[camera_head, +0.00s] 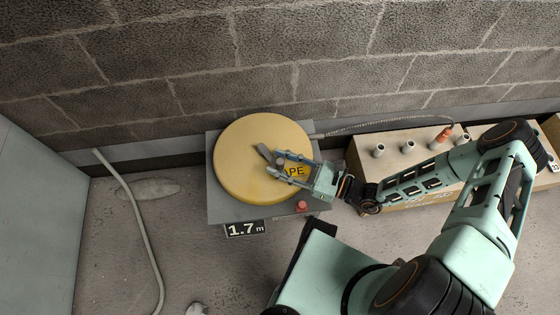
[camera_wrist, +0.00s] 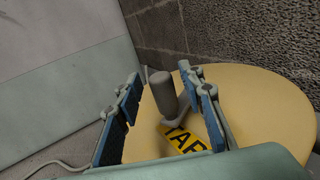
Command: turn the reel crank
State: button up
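The reel (camera_head: 240,140) is a round yellow disc with a "TAPE" label, lying on a grey stand (camera_head: 222,207) near the wall. A grey crank with a knob (camera_head: 264,150) sits on top of the reel. My gripper (camera_head: 279,158) is above the reel at the crank, with its fingers apart. In the wrist view, the upright cylindrical crank knob (camera_wrist: 161,90) stands between the two blue-padded fingers, nearer the right one. A gap shows on the left; whether the right finger touches it I cannot tell. The reel (camera_wrist: 260,110) fills the wrist view's right side.
A red button (camera_head: 302,206) and a "1.7 m" display (camera_head: 246,229) are at the stand's front. A box with several round posts (camera_head: 400,165) stands to the right. A hose (camera_head: 140,220) lies on the floor at left, beside a grey panel (camera_head: 35,220). A block wall is behind.

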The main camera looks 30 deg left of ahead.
jog(key=w+d, duration=0.1)
jog(key=d, duration=1.1)
jog(key=shift+w, duration=0.1)
